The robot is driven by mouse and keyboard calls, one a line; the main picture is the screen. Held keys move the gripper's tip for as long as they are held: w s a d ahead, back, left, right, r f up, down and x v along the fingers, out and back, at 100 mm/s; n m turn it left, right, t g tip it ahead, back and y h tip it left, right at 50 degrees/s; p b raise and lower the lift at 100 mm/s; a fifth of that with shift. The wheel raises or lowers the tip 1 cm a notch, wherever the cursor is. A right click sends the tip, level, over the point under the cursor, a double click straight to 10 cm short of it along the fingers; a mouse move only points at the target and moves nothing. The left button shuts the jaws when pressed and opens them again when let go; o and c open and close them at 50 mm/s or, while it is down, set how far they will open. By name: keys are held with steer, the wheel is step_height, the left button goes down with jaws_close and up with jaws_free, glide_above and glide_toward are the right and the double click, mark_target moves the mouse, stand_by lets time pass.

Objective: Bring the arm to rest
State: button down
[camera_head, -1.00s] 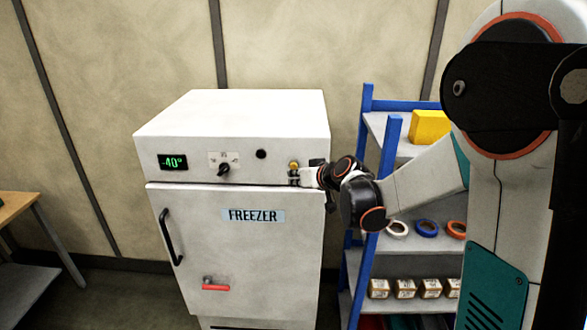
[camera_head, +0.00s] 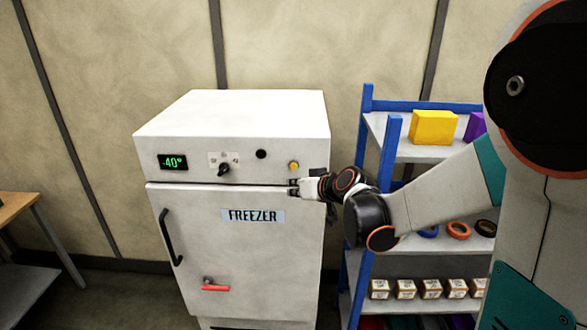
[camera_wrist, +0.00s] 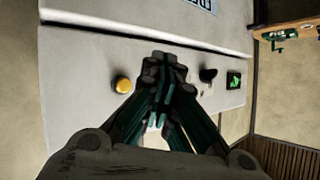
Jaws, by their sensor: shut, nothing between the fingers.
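My gripper (camera_head: 294,187) is shut and empty, just in front of the upper right of the white freezer (camera_head: 230,115), slightly below the yellow button (camera_head: 293,166). In the wrist view, the closed fingers of my gripper (camera_wrist: 163,75) point toward the freezer's control panel (camera_wrist: 75,85), with the yellow button (camera_wrist: 122,84) to their left. I cannot tell whether the fingertips touch the freezer. My arm reaches in from the right of the head view, in front of the shelf.
A blue-framed shelf (camera_head: 391,150) stands right of the freezer, with a yellow box (camera_head: 433,127), tape rolls and small cartons. The freezer has a black door handle (camera_head: 167,238) and a red lever (camera_head: 215,288). A wooden table (camera_head: 14,206) is at the left. The wall is behind.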

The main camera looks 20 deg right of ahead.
steer(key=s+f+g+h+b, duration=0.1)
steer(key=s+f+b, duration=0.6)
steer(key=s, duration=0.3)
steer(key=s+f+g+h+b, duration=0.1)
steer(key=s+f+g+b, duration=0.1)
steer(key=s+f+b, duration=0.5)
steer(key=s+f+m+g+h+b, duration=0.1)
steer(key=s+f+b, duration=0.6)
steer(key=s, duration=0.7)
steer(key=shift+s+f+g+h+b, duration=0.25)
steer(key=shift+h+b, duration=0.35)
steer(key=shift+b, duration=0.5)
steer(key=shift+r, duration=0.1)
